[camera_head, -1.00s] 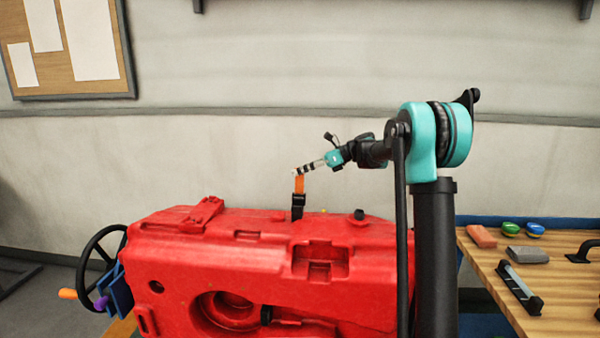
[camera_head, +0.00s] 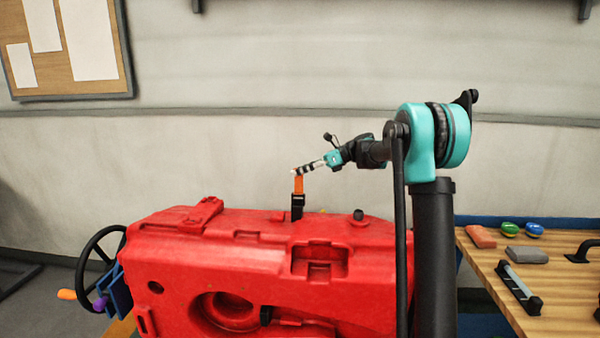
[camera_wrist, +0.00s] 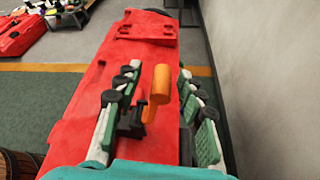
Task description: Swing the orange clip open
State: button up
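The orange clip (camera_head: 298,185) stands upright on a black mount (camera_head: 297,205) at the top of the red tank (camera_head: 240,245). In the wrist view the orange clip (camera_wrist: 159,84) lies between my fingers, with the black mount (camera_wrist: 131,121) beside it. My gripper (camera_head: 297,171) is at the clip's upper end in the head view. In the wrist view its fingers (camera_wrist: 157,110) are spread apart, one on each side of the clip, with gaps showing. Whether a finger touches the clip cannot be told.
A black handwheel (camera_head: 98,265) is at the tank's left end. A wooden bench (camera_head: 480,262) at the right holds sponges, brushes and a black handle. The wall (camera_head: 250,160) is behind the tank. The air left of my gripper is clear.

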jog(key=v, duration=1.2)
